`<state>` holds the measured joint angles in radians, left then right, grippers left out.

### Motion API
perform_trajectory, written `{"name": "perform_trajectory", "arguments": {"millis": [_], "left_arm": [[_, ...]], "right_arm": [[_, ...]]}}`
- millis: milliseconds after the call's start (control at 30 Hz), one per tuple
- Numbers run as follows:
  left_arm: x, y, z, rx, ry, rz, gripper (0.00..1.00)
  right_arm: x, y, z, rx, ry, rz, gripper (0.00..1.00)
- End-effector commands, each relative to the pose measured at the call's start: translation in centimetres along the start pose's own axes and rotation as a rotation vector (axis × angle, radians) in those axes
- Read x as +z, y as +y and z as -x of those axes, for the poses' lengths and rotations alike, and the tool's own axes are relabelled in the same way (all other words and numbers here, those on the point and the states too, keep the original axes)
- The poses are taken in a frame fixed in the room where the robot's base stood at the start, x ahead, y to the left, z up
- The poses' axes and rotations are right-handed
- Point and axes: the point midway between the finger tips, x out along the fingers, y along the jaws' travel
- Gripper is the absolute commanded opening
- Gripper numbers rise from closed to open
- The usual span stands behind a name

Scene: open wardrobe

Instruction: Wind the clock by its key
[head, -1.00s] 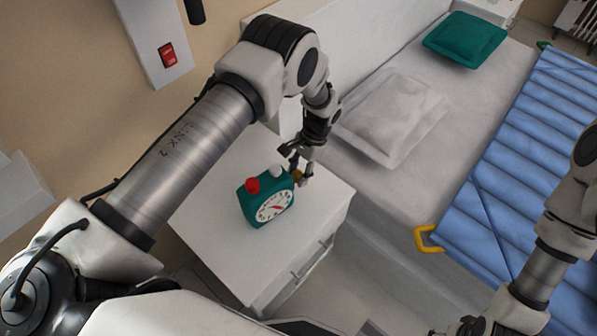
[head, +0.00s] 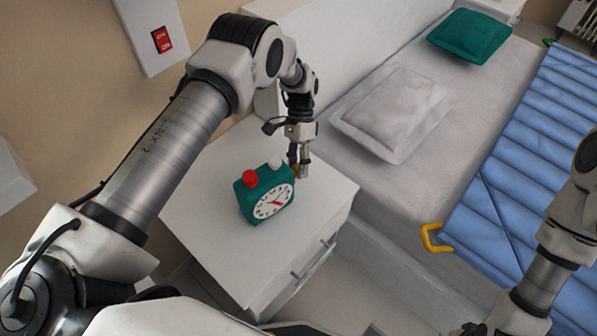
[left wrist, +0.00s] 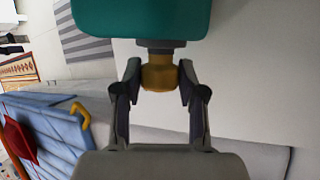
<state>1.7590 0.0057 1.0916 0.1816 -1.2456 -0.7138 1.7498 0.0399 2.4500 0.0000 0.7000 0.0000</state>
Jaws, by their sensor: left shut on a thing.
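A green clock (head: 252,200) with a white round dial and a red knob and a white knob on top stands on a white bedside cabinet (head: 215,228). Its brass key (left wrist: 159,76) sticks out from the clock's side on a dark shaft in the left wrist view, where the clock's green body (left wrist: 140,18) is at the top. My left gripper (head: 299,170) is at the clock's right side, with its fingers on both sides of the key, shut on it. Most of the key is hidden in the head view. My right gripper is not clearly seen; only parts of that arm show at lower right.
A bed with a grey pillow (head: 393,112), a green cushion (head: 470,38) and a blue ribbed cover (head: 530,160) lies to the right. A yellow handle (head: 432,238) sticks out from the cover. A red switch (head: 161,40) is on the wall panel. The cabinet's front top is clear.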

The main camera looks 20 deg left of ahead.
Motion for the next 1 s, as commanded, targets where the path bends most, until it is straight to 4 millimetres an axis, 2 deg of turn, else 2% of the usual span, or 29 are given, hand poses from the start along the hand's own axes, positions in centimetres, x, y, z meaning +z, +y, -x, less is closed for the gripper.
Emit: {"name": "perform_trajectory", "arguments": {"millis": [33, 300, 833, 867, 900, 933, 1000], "left_arm": [[-0.2, -0.5, -0.5, 0.027, 0.001, -0.011, 0.05], [-0.1, -0.4, -0.3, 0.140, 0.000, -0.058, 0.05], [0.0, -0.3, -0.1, 0.171, -0.002, -0.071, 0.05], [0.0, -0.3, -0.1, 0.171, -0.002, -0.071, 0.47], [0.0, -0.3, -0.1, 0.171, -0.002, -0.070, 0.61], [0.0, -0.3, -0.1, 0.171, -0.002, -0.070, 0.66], [0.0, -0.3, -0.1, 0.170, -0.002, -0.070, 0.66]], "right_arm": [[0.0, 0.0, -1.3, 0.000, 0.000, 0.000, 0.66], [0.0, 0.0, -3.2, 0.000, 0.000, 0.000, 0.66], [0.0, 0.0, -3.5, 0.000, 0.000, 0.000, 0.66], [0.0, 0.0, -3.5, 0.000, 0.000, 0.000, 0.66], [0.0, 0.0, -3.5, 0.000, 0.000, 0.000, 0.66], [0.0, 0.0, -3.5, 0.000, 0.000, 0.000, 0.66], [0.0, 0.0, -3.5, 0.000, 0.000, 0.000, 0.66]]}}
